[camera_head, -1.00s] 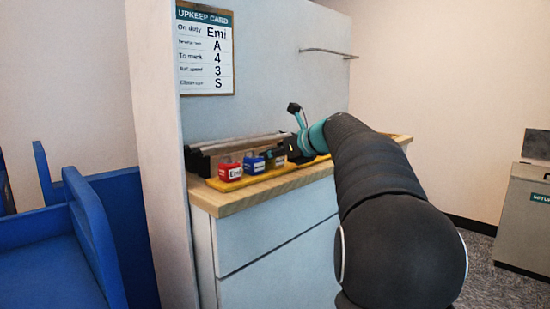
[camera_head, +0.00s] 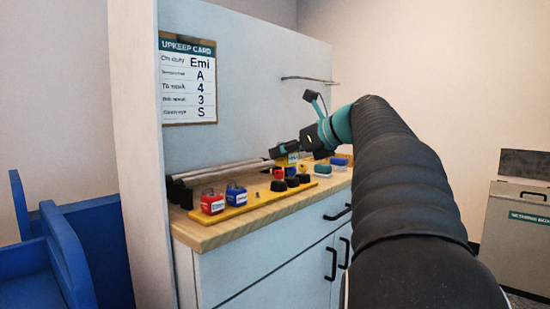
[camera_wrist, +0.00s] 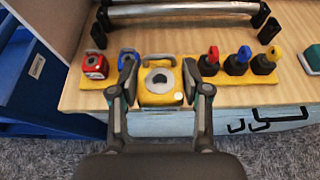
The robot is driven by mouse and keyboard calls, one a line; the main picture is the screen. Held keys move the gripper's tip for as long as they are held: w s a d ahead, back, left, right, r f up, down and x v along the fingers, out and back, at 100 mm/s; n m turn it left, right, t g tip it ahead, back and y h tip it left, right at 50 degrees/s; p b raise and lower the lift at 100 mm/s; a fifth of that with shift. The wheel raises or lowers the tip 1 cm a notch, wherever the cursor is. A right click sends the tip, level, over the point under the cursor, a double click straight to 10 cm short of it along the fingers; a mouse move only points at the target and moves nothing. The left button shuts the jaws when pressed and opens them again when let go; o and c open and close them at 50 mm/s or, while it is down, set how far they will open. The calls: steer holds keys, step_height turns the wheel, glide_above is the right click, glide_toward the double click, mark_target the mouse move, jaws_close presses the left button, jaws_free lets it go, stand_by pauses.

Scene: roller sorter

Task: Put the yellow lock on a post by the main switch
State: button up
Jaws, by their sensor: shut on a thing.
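My gripper (camera_wrist: 160,88) is shut on the yellow lock (camera_wrist: 161,97), with one finger on each side of its body. In the head view the gripper (camera_head: 290,150) holds the lock (camera_head: 286,161) above the yellow tray (camera_head: 240,209); the gripper partly hides it. A red lock (camera_head: 212,203) and a blue lock (camera_head: 236,195) stand at the tray's left end, with a bare gap beside them. Three black holders (camera_wrist: 236,66) with red, blue and yellow tops stand to the right. I cannot make out a main switch or its posts.
Metal rollers (camera_wrist: 185,12) lie behind the tray on the wooden counter (camera_head: 210,236). Green and blue items (camera_head: 322,170) stand farther right. An upkeep card (camera_head: 188,80) hangs on the panel. A blue structure (camera_head: 70,250) stands left; a grey box (camera_head: 515,225) stands right.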

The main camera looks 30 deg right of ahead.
steer(key=shift+s+d+r+p, duration=0.1)
steer(key=shift+s+r+p, duration=0.35)
steer(key=shift+r, duration=0.25)
steer(key=shift+w+r+p, duration=0.1)
steer(key=shift+r+p, duration=0.8)
steer(key=shift+p, duration=0.2)
steer(key=shift+r, duration=0.9)
